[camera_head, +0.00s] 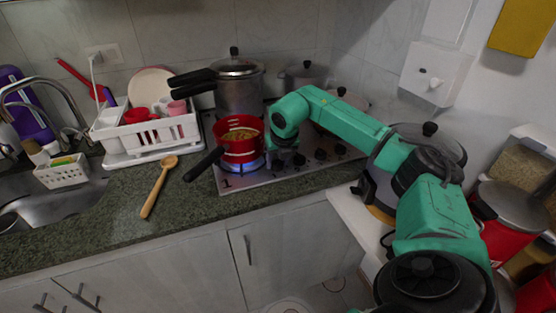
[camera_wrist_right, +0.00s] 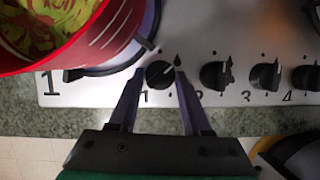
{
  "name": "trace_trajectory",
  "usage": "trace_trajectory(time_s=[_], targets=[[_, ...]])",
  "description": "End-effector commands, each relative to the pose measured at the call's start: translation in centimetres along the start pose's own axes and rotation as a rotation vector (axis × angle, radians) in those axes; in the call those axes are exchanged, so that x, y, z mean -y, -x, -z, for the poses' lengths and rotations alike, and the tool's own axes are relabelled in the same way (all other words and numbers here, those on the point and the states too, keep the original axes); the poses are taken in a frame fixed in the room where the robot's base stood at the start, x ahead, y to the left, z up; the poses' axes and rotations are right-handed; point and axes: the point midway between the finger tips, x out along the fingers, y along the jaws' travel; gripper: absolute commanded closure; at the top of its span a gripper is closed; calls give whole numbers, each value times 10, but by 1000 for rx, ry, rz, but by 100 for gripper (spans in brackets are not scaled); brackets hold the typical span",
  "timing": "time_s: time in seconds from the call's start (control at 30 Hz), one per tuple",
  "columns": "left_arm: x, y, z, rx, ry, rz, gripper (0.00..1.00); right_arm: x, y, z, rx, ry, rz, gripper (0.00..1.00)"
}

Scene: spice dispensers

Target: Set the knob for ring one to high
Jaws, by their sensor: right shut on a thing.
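The knob for ring one (camera_wrist_right: 160,75) is black, on the steel stove front (camera_wrist_right: 100,94), with a small 1 printed below it. A pale line on it slants up to the right, toward a black drop-shaped mark. My right gripper (camera_wrist_right: 159,72) is shut on this knob, one dark finger on either side, reaching up from below in the right wrist view. In the head view my right gripper (camera_head: 279,161) is at the stove's front and hides the knob. A blue flame (camera_head: 253,164) burns under the red pot (camera_head: 240,150). My left gripper is not in view.
Several more knobs stand to the right, including knob two (camera_wrist_right: 216,75) and knob three (camera_wrist_right: 265,76). The red pot's black handle (camera_head: 204,164) sticks out over the counter. A wooden spoon (camera_head: 158,187) and a white dish rack (camera_head: 150,132) are left of the stove.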

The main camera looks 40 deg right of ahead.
Motion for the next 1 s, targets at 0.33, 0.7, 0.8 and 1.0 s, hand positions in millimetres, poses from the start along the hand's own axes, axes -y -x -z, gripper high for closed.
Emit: trace_trajectory(time_s=[0.33, 0.7, 0.8, 1.0], targets=[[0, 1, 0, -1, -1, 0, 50, 0, 2, -3, 10, -13, 3, 100], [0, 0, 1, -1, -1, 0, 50, 0, 1, -2, 5, -11, 4, 22], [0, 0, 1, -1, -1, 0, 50, 0, 1, -1, 3, -11, 4, 22], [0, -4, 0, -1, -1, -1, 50, 0, 23, -2, 7, -10, 3, 22]])
